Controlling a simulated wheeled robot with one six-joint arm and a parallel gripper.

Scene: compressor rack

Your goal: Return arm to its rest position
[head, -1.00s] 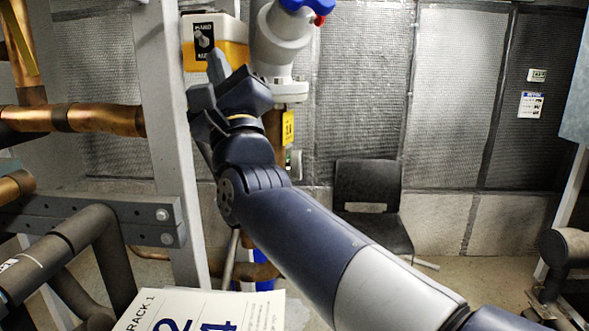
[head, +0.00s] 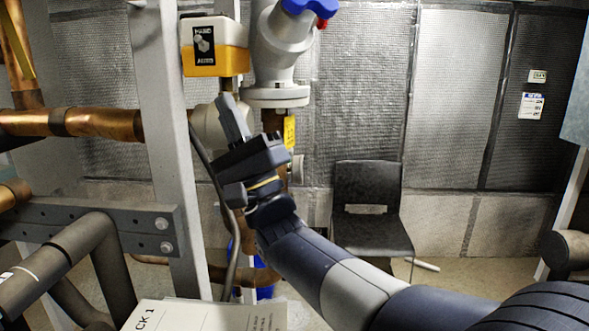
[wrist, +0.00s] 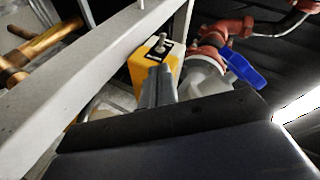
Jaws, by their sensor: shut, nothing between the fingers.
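My arm reaches in from the lower right of the head view. My gripper (head: 232,122) points up and is shut and empty. It is just below the yellow and white switch box (head: 215,48), apart from it in the picture, and in front of the grey valve body. The box has a black plate with a small toggle lever. In the wrist view the shut fingers (wrist: 158,80) overlap the lower part of the switch box (wrist: 143,62), and the blue valve handle (wrist: 247,70) is to their right.
A grey upright post (head: 168,120) stands close left of my gripper. Copper pipes (head: 100,122) and a dark bracket (head: 100,222) are further left. A grey valve (head: 278,50) is above right. A black chair (head: 368,205) stands behind. A white card (head: 205,315) is at the bottom.

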